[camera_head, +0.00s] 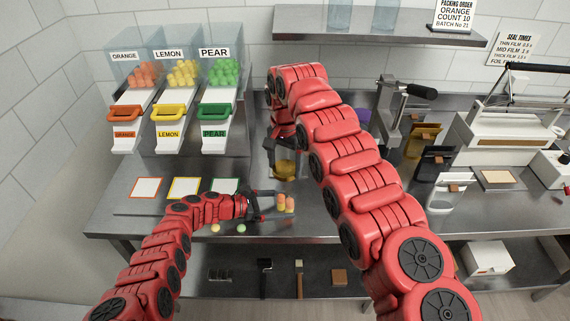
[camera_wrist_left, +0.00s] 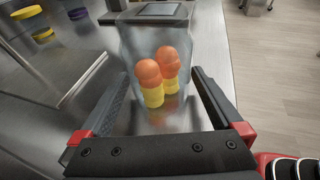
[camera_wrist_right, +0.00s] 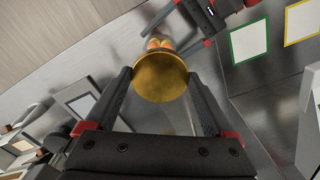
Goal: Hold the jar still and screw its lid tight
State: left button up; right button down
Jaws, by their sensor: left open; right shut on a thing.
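The clear jar (camera_head: 290,208) holds orange and yellow gummies and stands near the front edge of the steel bench. In the left wrist view the jar (camera_wrist_left: 133,50) stands between the fingers of my left gripper (camera_wrist_left: 160,105), which is open around it. My left gripper also shows in the head view (camera_head: 268,205). My right gripper (camera_head: 283,152) is shut on the gold lid (camera_head: 286,170), above the jar. In the right wrist view the lid (camera_wrist_right: 160,78) sits between the fingertips and hides part of the jar. I cannot tell whether lid and jar touch.
Gummy bins (camera_head: 180,75) stand at the back left, with coloured-frame cards (camera_head: 185,187) before them. Loose gummies (camera_head: 241,228) lie near the front edge. Pouches (camera_head: 436,163) and a sealing machine (camera_head: 505,135) stand at the right. A shelf (camera_head: 370,32) hangs above.

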pick_arm(q)
jog(key=shift+w+d+f, duration=0.1)
jog(key=shift+d, duration=0.05)
pick_arm(e)
jog(key=shift+w+f, duration=0.1)
pick_arm(q)
jog(key=c, duration=1.1)
jog(key=o, duration=0.8)
grip_shut()
